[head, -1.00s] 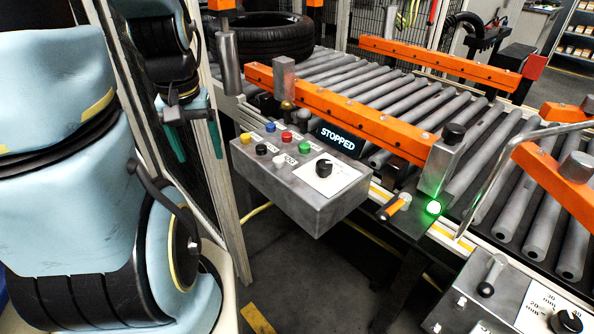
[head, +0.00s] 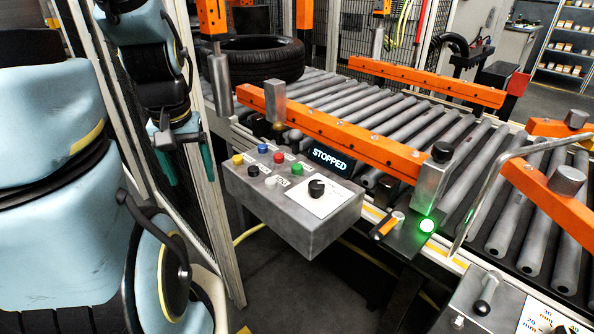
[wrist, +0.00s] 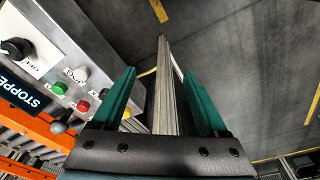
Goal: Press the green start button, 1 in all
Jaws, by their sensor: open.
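The green start button (head: 297,169) sits on the sloped top of a grey control box (head: 318,236), beside the red button (head: 278,157). The display (head: 331,160) on the box reads STOPPED. My gripper (head: 186,168) is left of the box in the head view, apart from it, with its teal fingers pointing down. In the wrist view, the open fingers (wrist: 159,76) have nothing between them at close range. The green button (wrist: 60,88) shows left of the fingers there, and nothing touches it.
Blue (head: 263,148), yellow (head: 237,159), black (head: 253,170) and white (head: 271,183) buttons and a black knob (head: 317,188) share the box. An upright metal post (head: 205,190) stands near my gripper. Behind are an orange rail (head: 340,132), rollers and a tyre (head: 262,60).

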